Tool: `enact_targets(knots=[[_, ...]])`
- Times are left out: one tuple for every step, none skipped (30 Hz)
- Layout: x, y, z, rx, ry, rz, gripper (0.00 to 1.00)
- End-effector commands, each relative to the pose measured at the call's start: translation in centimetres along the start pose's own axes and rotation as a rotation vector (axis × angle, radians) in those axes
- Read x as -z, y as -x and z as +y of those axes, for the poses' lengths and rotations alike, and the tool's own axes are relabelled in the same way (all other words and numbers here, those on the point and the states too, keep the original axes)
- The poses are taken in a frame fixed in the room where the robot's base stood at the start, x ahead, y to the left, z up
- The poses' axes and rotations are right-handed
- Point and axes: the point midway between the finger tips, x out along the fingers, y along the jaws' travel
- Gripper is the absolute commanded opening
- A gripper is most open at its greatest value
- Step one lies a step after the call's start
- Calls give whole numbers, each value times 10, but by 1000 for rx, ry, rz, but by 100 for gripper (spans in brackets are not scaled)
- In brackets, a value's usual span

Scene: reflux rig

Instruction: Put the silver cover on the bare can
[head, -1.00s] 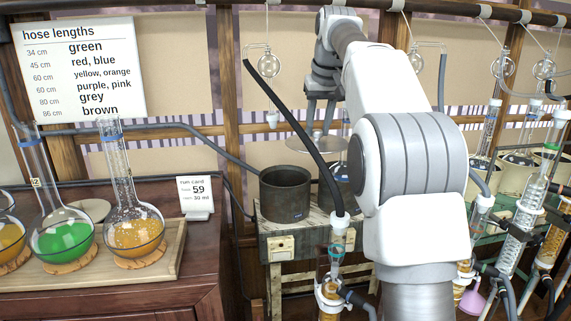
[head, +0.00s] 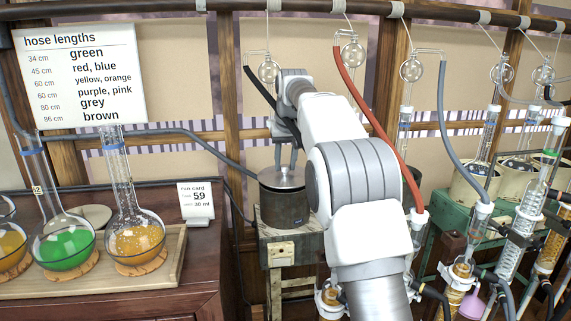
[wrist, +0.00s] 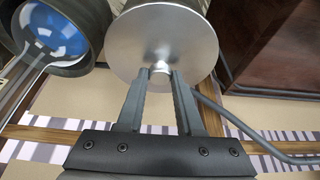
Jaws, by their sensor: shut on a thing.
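The silver cover (head: 283,181) is a round metal disc with a small knob. It also fills the upper middle of the wrist view (wrist: 150,40). My gripper (head: 285,166) is shut on the cover's knob, seen between the fingers in the wrist view (wrist: 160,78). The bare can (head: 284,208) is a dark grey cylinder on a wooden stand. The cover lies level over its mouth, at or very near the rim; I cannot tell whether it is fully seated. The can's wall shows beyond the cover in the wrist view (wrist: 158,4).
Another can (wrist: 82,66) with a blue-filled flask stands close beside in the wrist view. A black hose (head: 260,88) hangs behind my gripper and a red hose (head: 372,120) to the right. Flasks stand on a tray (head: 180,262) at left; glass columns crowd the right.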

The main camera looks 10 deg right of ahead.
Motion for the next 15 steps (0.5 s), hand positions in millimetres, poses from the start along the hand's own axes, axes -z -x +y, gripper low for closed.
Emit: enact_targets(knots=[[0, 1, 0, 0, 0, 2, 0], [0, 1, 0, 0, 0, 2, 0], [0, 1, 0, 0, 0, 2, 0], [0, 1, 0, 0, 0, 2, 0], [0, 1, 0, 0, 0, 2, 0], [0, 1, 0, 0, 0, 2, 0], [0, 0, 0, 0, 0, 1, 0], [0, -1, 0, 0, 0, 1, 0], [-1, -2, 0, 0, 0, 1, 0], [-1, -3, 0, 0, 0, 2, 0], [-1, -4, 0, 0, 0, 2, 0], [-2, -5, 0, 0, 0, 2, 0], [-2, -6, 0, 0, 0, 2, 0], [-3, -7, 0, 0, 0, 1, 0], [-3, -8, 0, 0, 0, 1, 0]])
